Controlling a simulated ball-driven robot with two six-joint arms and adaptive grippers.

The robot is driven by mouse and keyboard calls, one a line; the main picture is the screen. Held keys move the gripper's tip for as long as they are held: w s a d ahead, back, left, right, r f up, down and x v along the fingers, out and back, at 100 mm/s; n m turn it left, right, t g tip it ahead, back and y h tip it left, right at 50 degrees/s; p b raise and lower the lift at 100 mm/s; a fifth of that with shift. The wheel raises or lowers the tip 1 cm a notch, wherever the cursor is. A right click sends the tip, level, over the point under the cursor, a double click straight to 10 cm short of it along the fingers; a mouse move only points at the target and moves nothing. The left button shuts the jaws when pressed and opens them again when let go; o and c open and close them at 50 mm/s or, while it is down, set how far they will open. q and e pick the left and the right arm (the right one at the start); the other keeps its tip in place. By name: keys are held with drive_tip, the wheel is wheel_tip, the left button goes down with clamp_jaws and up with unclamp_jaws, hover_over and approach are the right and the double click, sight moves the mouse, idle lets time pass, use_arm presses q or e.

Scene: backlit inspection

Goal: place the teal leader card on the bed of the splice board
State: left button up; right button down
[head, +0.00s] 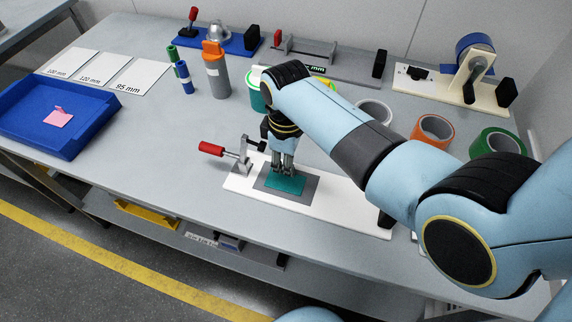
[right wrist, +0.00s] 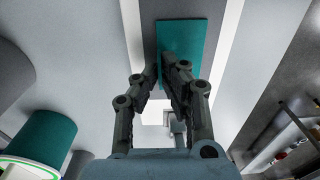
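The teal leader card (head: 286,183) is flat over the dark grey bed (head: 306,193) of the white splice board (head: 345,216). Whether it touches the bed or hovers just above cannot be told. My right gripper (head: 282,170) points down at the card. In the right wrist view its fingertips (right wrist: 160,70) are close together at the near left edge of the card (right wrist: 184,45) and appear shut on it; the contact itself is hidden. My left gripper is not in view.
A red-handled clamp (head: 240,155) stands at the board's left end. A blue tray (head: 75,142) with a pink card (head: 58,118) is at the left. An orange-topped grey bottle (head: 216,72) and tape rolls (head: 433,130) stand behind. Bare table lies between tray and board.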

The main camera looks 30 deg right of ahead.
drive_tip(key=shift+f, duration=0.1)
drive_tip(key=c, duration=1.5)
unclamp_jaws()
wheel_tip(320, 180, up, 12)
drive_tip(key=shift+d+r+p, duration=0.1)
drive_tip(key=shift+r+p, duration=0.05)
drive_tip(key=shift+p, duration=0.35)
